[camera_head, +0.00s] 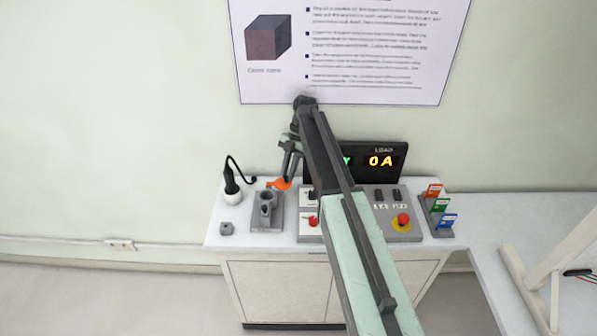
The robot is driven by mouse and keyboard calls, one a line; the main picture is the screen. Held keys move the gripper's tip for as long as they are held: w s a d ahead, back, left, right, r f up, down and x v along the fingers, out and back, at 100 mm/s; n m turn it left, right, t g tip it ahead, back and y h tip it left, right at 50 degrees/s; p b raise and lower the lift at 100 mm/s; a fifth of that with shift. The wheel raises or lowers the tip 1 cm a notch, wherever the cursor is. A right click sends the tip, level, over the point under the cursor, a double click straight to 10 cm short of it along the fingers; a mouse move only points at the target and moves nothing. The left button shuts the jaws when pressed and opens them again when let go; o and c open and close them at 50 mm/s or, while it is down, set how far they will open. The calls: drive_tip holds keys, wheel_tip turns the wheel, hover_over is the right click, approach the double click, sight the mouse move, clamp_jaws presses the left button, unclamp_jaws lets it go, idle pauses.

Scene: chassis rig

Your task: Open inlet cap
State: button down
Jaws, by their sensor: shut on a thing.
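The inlet is a grey block (266,223) with a short upright round socket, standing on the left part of the white bench. An orange cap (277,185) is just behind and above the socket, a little to its right. My gripper (286,180) reaches down from the arm with its fingertips at the orange cap, shut on it. The fingertips partly cover the cap, and I cannot tell whether it is joined to the socket.
A black plug with a cable (231,180) stands in a white holder left of the inlet. Switch panels, a red stop button (404,220) and coloured cards (441,205) stand to the right. My arm hides part of the display (381,160).

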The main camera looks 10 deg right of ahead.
idle(0.4)
drive_tip(key=c, duration=1.3)
unclamp_jaws()
drive_tip(key=shift+a+f, duration=0.1)
drive_tip(key=shift+a, duration=0.05)
wheel_tip(320, 180, up, 5)
drive_tip(key=p, duration=0.5)
drive_tip(key=s, duration=0.1)
drive_tip(key=s+f+b, duration=0.1)
drive_tip(key=s, duration=0.5)
drive_tip(key=s+d, duration=0.1)
drive_tip(key=s, duration=0.3)
drive_tip(key=s+r+p, duration=0.1)
drive_tip(key=s, duration=0.4)
drive_tip(key=shift+d, duration=0.2)
